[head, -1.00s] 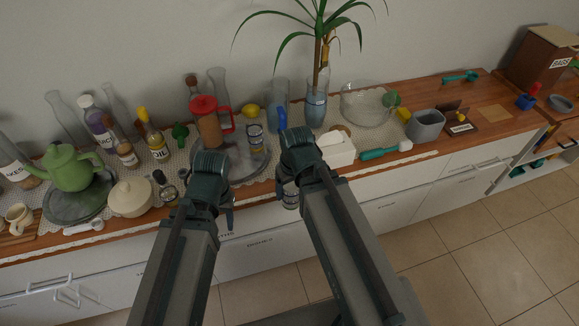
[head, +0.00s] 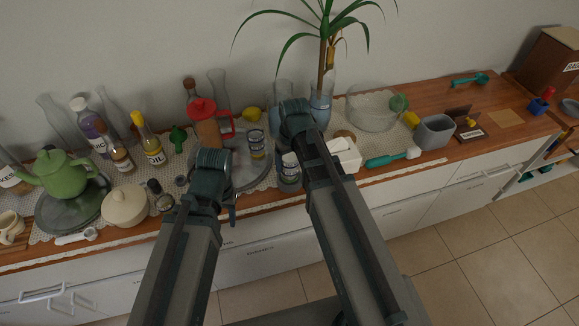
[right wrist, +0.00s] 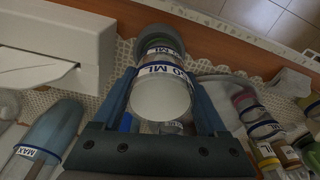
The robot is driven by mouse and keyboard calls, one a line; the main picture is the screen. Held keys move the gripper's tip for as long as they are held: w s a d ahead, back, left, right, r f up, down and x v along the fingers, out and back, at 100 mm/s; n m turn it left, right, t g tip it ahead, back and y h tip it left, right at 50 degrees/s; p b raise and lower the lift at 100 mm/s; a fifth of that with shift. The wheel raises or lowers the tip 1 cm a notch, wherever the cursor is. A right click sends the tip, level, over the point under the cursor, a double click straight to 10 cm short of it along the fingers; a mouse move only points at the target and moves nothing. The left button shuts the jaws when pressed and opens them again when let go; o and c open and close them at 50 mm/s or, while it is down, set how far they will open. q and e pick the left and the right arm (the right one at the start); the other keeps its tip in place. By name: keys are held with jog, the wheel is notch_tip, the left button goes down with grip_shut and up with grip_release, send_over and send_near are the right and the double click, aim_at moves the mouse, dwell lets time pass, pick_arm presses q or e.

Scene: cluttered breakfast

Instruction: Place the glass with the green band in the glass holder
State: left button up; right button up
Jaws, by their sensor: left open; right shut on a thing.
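My right gripper (right wrist: 160,90) is shut on a clear glass (right wrist: 162,100) with a white-and-blue "ML" band. In the head view this banded glass (head: 290,162) is above the counter's front edge, right of the round tray. A grey-green round piece (right wrist: 158,44) shows beyond it in the wrist view; I cannot tell whether it is part of the glass. Another banded glass (head: 257,142) stands on the round grey tray (head: 238,178). No green band is clear, and I cannot pick out the glass holder. My left gripper (head: 231,212) is open and empty before the counter.
A white tissue box (head: 345,157) stands just right of the held glass. A red-lidded jug (head: 207,128) stands on the left at the tray, and a tall plant vase (head: 321,105) behind. Bottles and a green teapot (head: 62,173) crowd the left counter.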

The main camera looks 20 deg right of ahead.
jog(key=f+b, duration=0.3)
jog(key=shift+w+d, duration=0.15)
jog(key=shift+w, duration=0.2)
jog(key=shift+f, duration=0.35)
jog(key=shift+s, duration=0.1)
jog(key=shift+f+b, duration=0.1)
jog(key=shift+b, duration=0.3)
jog(key=o, duration=1.4)
jog(key=shift+o, duration=0.2)
notch_tip(320, 180, up, 12)
jog(key=s+p, duration=0.1)
jog(key=p, duration=1.1)
jog(key=s+a+n+g+h, duration=0.1)
jog(key=s+a, duration=0.9)
jog(key=s, duration=0.3)
jog(key=shift+s+a+g+h, duration=0.3)
jog(key=shift+s+g+h, duration=0.05)
jog(key=shift+g+h, duration=0.05)
